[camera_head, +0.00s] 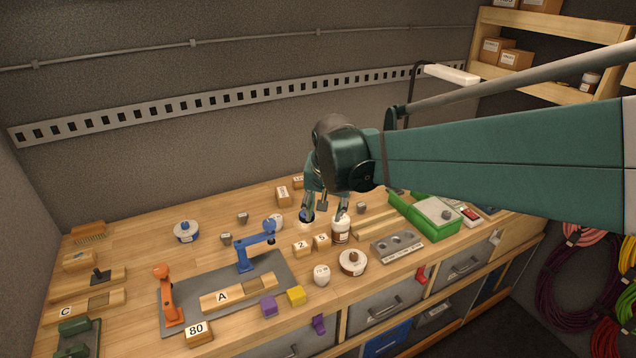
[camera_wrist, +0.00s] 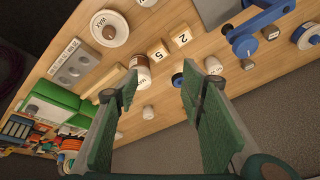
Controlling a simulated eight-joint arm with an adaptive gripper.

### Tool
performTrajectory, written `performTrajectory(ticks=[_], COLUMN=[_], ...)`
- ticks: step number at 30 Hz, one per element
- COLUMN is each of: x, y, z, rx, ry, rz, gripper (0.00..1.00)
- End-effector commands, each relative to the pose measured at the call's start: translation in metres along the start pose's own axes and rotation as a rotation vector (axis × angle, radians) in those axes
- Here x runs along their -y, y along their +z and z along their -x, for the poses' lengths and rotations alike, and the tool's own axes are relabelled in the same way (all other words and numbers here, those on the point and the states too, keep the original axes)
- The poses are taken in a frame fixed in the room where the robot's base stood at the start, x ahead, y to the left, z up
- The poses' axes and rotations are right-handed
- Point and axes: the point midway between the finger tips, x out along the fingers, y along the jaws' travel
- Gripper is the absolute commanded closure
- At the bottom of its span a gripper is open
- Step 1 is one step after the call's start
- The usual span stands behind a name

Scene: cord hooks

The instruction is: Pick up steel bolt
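I cannot tell for sure which piece is the steel bolt. Several small grey metallic pieces are in view. One (camera_head: 361,208) stands on the bench behind the brown-and-white jar (camera_head: 341,231); it also shows in the wrist view between my fingers, beyond their tips (camera_wrist: 148,112). Two more, a rear grey piece (camera_head: 242,217) and a front grey piece (camera_head: 226,239), stand left of centre. Another grey piece (camera_head: 447,214) rests on the green case. My gripper (camera_head: 324,212) is open and empty above the bench, its fingers wide apart in the wrist view (camera_wrist: 160,82).
A blue-sided spool (camera_head: 307,217) and the jar stand close under my fingers. Number blocks (camera_head: 302,248), a white spool (camera_head: 352,262) and a grey holed block (camera_head: 398,246) lie in front. The green case (camera_head: 424,216) is to the right. A wall bounds the back.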

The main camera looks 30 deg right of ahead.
Motion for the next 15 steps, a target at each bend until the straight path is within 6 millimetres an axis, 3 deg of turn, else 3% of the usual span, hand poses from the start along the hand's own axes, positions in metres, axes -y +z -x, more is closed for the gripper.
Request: performTrajectory(ticks=[15], x=[-0.013], y=[-0.085], z=[-0.036], rx=[0.057], ry=[0.091], rz=[-0.247], gripper=[0.6])
